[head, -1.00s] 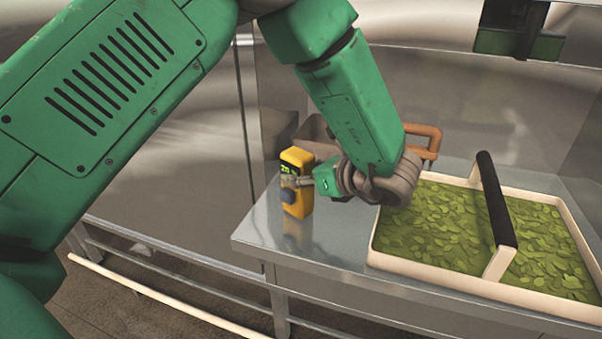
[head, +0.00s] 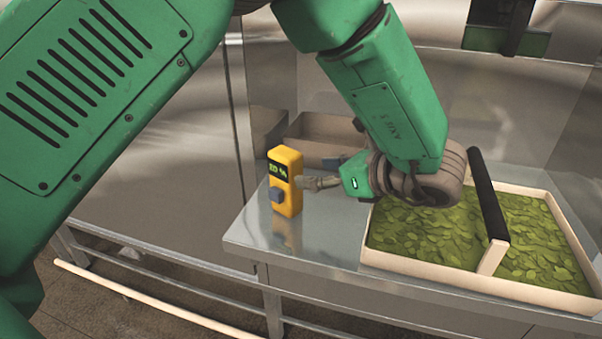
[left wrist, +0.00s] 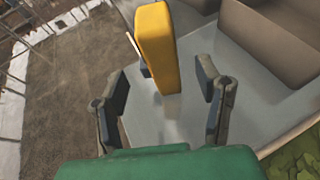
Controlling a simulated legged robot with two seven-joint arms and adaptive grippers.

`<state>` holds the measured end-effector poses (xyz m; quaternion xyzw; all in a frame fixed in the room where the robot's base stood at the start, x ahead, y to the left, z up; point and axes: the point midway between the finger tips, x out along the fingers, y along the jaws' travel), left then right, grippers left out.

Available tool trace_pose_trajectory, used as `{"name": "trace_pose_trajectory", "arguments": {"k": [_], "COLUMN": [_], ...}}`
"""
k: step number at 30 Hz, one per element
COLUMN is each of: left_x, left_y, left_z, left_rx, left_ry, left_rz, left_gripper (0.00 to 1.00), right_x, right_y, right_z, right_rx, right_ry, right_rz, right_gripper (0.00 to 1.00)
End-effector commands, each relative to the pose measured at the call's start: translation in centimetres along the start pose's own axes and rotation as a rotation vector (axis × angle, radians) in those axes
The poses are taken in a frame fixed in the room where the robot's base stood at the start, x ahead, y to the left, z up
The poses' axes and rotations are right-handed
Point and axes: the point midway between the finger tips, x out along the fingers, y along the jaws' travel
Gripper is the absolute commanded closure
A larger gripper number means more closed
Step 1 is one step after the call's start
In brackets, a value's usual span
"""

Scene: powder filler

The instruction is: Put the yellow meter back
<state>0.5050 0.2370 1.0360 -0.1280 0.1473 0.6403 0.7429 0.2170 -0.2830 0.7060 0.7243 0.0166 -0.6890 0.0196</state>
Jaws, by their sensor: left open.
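The yellow meter (head: 287,183) stands upright on the metal table (head: 330,225) near its left edge, with a lit green display and a dark knob facing the camera. It also shows in the left wrist view (left wrist: 157,45), beyond the fingertips. My left gripper (head: 306,183) is just right of the meter in the head view, pointing at it. In the left wrist view its two fingers (left wrist: 160,82) are spread wide, with nothing held between them. My right gripper does not show.
A white-rimmed tray (head: 415,262) of green leaves with a black handle bar (head: 488,195) stands to the right. A brown bin (head: 325,138) sits behind the meter. The table's left edge is close to the meter. Bare metal lies in front.

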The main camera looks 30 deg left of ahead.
Motion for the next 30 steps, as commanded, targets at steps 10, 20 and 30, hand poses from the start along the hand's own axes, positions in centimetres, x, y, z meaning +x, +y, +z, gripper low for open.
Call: {"name": "trace_pose_trajectory", "arguments": {"k": [10,20,30], "left_x": [-3.9,-3.8,-4.9], "left_y": [0.0,0.0,0.0], "left_z": [0.0,0.0,2.5], "left_rx": [0.000,0.000,0.000], "left_ry": [-0.002,0.000,-0.001], "left_rz": [0.000,0.001,0.000], "left_gripper": [0.41,0.41,0.41], "right_x": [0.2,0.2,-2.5], "right_y": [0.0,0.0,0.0], "right_z": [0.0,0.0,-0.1], "right_rx": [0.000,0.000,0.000], "right_ry": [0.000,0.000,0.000], "right_rz": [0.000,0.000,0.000], "right_gripper": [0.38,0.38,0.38]}}
